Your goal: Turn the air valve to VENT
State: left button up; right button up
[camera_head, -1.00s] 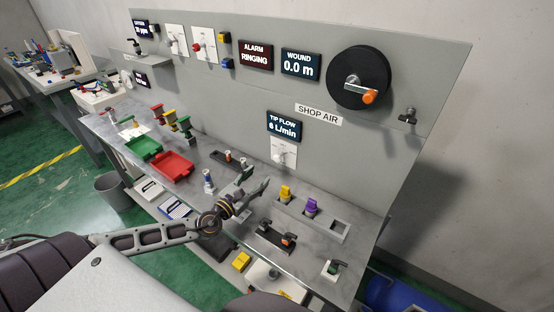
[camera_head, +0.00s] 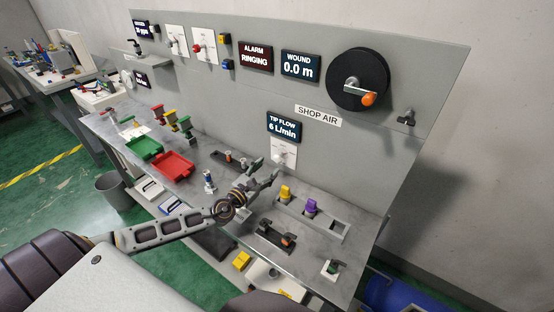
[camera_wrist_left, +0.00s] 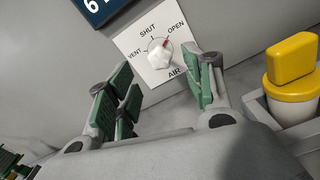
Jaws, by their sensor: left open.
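The air valve is a white knob (camera_wrist_left: 160,56) on a white plate (camera_wrist_left: 137,71) marked VENT, SHUT, OPEN and AIR in the left wrist view. Its red mark points toward OPEN. In the head view the valve plate (camera_head: 284,150) is on the grey panel under the TIP FLOW display (camera_head: 284,127), which reads 6 L/min. My left gripper (camera_head: 268,172) is just below and in front of the plate. In the left wrist view its green-padded fingers (camera_wrist_left: 163,88) are spread apart and empty, with the knob beyond and between them, apart from it. My right gripper is not in view.
A yellow-capped part (camera_head: 285,192) and a purple-capped part (camera_head: 311,206) stand in a rack right of my left gripper. A red tray (camera_head: 172,165) and a green tray (camera_head: 143,147) lie at left. A black reel (camera_head: 345,66) with an orange handle is on the panel.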

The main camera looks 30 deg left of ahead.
aim_at(276, 160)
pick_arm(q)
jog(key=shift+w+d+p, duration=0.2)
jog(key=shift+w, duration=1)
jog(key=shift+w+d+p, duration=0.15)
jog(key=shift+w, duration=1.05)
jog(key=shift+w+d+p, duration=0.2)
jog(key=shift+w, duration=1)
jog(key=c, duration=1)
